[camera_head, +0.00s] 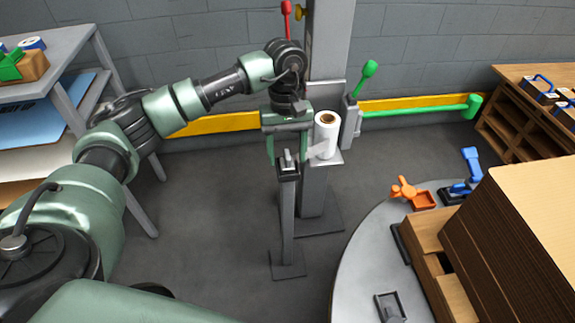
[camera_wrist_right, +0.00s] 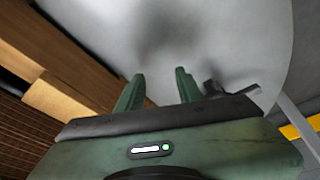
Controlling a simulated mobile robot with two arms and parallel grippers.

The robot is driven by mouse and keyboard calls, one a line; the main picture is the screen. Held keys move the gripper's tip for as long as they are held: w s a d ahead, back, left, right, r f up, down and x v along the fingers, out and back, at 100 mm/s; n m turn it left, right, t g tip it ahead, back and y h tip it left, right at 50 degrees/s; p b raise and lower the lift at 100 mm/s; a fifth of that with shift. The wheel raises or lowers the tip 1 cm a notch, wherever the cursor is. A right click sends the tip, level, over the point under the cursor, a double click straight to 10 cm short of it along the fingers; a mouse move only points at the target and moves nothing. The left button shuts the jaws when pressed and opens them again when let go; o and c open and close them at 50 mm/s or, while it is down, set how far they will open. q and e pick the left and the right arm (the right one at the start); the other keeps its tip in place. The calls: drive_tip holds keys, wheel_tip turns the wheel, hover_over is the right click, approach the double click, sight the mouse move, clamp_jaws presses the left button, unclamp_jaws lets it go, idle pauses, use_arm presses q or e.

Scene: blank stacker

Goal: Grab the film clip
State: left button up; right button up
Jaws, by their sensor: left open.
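A white film roll (camera_head: 325,140) stands upright on a bracket by the tall grey column. A short, pale film strip (camera_head: 313,153) reaches left from it. The small grey film clip (camera_head: 289,165) sits on top of a thin post just left of the roll. My left gripper (camera_head: 287,150) points down right over the clip, its green fingers apart on either side of it; contact cannot be told. My right gripper (camera_wrist_right: 158,88) shows in the right wrist view with its two green fingers apart and nothing between them, above a pale grey surface (camera_wrist_right: 235,40).
A round grey table (camera_head: 360,270) at right holds a brown cardboard stack (camera_head: 525,225) and an orange clamp (camera_head: 410,192). A green lever (camera_head: 366,75) rises beside the column. A shelf (camera_head: 65,50) stands at left. The floor between is clear.

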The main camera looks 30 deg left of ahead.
use_arm(q)
drive_tip(key=shift+f, duration=0.5)
drive_tip(key=shift+d+r, duration=0.1)
clamp_jaws()
